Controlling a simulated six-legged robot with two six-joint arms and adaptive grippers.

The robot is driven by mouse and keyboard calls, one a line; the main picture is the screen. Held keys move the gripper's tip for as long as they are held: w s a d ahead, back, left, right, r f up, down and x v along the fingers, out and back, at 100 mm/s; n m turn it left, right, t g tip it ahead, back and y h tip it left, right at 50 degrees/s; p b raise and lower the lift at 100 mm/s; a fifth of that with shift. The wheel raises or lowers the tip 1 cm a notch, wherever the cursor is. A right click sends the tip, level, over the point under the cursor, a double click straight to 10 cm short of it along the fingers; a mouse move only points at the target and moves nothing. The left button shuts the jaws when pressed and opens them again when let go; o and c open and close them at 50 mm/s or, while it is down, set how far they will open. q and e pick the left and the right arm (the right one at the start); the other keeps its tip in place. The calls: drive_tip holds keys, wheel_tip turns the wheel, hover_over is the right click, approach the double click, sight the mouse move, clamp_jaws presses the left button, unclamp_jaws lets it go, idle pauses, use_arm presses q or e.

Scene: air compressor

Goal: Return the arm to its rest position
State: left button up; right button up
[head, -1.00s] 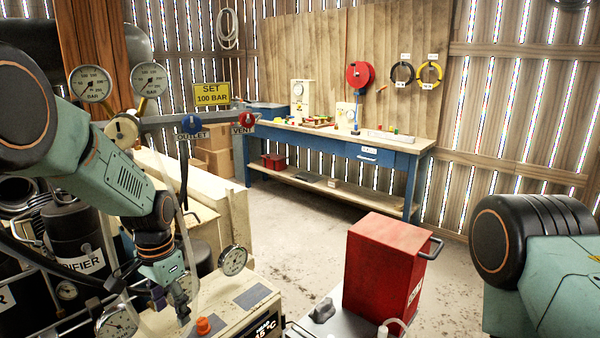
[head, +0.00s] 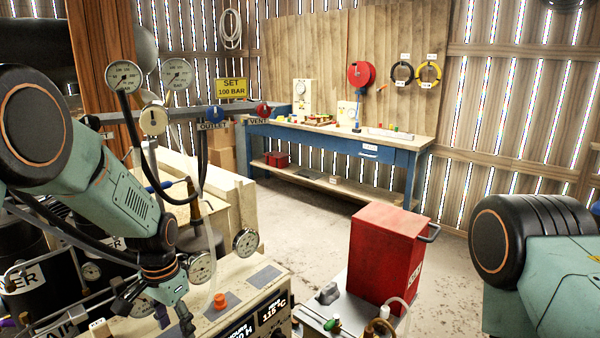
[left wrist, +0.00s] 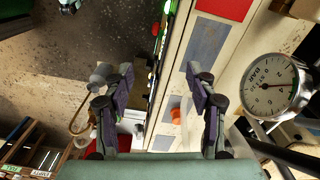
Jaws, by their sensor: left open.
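My left arm (head: 115,190) comes in from the left, bent downward over the compressor's control panel (head: 235,295). My left gripper (head: 155,312) hangs low in front of that panel. In the left wrist view its two fingers (left wrist: 158,85) are spread apart with nothing between them but the background. The orange knob (head: 220,301) on the panel also shows beyond the fingers in the wrist view (left wrist: 175,115). My right arm (head: 540,250) shows at the right edge; its gripper is out of view.
Gauges (head: 123,76), a blue outlet valve (head: 215,114), a red vent valve (head: 263,110) and hoses stand close around my left arm. A small gauge (head: 246,241) rises behind the panel. A red box (head: 385,255) stands right of it. Floor toward the blue workbench (head: 335,145) is clear.

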use_arm(q)
drive_tip(key=s+d+f+n+b, duration=0.2)
drive_tip(key=s+f+b, duration=0.2)
drive_tip(key=s+f, duration=1.25)
drive_tip(key=s+f+n+b, duration=0.2)
drive_tip(key=s+f, duration=0.2)
drive_tip(key=s, duration=0.5)
drive_tip(key=s+f+n+b, duration=0.1)
drive_tip(key=s+f, duration=0.3)
drive_tip(key=s, duration=0.5)
drive_tip(key=shift+s+d+f+n+b, duration=0.15)
drive_tip(key=shift+s+d+n+b, duration=0.25)
drive_tip(key=shift+b, duration=0.35)
